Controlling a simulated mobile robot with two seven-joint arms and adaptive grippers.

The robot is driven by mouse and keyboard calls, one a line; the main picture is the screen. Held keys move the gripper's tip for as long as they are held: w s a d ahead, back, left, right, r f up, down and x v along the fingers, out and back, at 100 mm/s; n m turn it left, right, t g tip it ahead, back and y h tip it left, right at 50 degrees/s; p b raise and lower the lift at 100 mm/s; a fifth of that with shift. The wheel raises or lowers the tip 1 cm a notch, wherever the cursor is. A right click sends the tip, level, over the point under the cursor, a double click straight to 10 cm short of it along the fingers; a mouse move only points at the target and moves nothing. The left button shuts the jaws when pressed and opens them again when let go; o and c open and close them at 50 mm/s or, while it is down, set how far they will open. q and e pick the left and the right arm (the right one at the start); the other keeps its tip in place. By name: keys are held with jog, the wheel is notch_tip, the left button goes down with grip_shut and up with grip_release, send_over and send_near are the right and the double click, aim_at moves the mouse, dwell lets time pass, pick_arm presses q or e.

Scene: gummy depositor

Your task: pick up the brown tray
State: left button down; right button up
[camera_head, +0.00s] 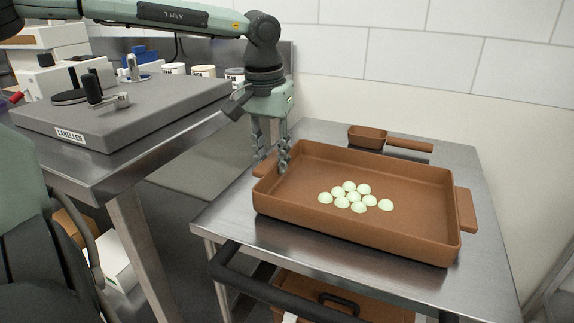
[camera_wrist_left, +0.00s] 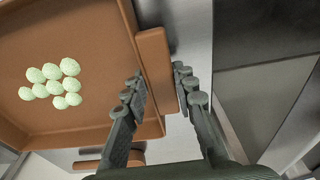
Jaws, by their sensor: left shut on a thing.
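The brown tray (camera_head: 362,239) sits on the steel cart top, with a handle on each short side. Several pale green domed gummies (camera_head: 350,197) lie in a cluster on its floor. My left gripper (camera_head: 272,162) comes down at the tray's left end. In the left wrist view, the gripper (camera_wrist_left: 158,88) has one finger inside the tray and the other outside, shut on the end wall and handle of the brown tray (camera_wrist_left: 152,60). The gummies show there too (camera_wrist_left: 50,82). My right gripper is not in view.
A small brown pan with a handle (camera_head: 368,138) lies on the cart (camera_head: 320,131) behind the tray. A dark push bar (camera_head: 290,299) runs along the cart's front. The labeller (camera_head: 110,105) stands on the steel table at left. A tiled wall is behind.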

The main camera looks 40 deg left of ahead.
pick_arm(q)
jog(key=r, duration=0.4)
jog(key=shift+s+a, duration=0.15)
jog(key=shift+s, duration=0.1)
jog(key=s+a+r+b, duration=0.2)
jog(key=s+a+r, duration=0.3)
jog(key=s, duration=0.4)
jog(key=shift+s+r, duration=0.4)
jog(key=shift+r, duration=0.2)
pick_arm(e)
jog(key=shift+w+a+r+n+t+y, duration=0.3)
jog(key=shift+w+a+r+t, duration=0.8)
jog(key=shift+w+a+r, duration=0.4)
pick_arm(q)
jog(key=shift+a, duration=0.1)
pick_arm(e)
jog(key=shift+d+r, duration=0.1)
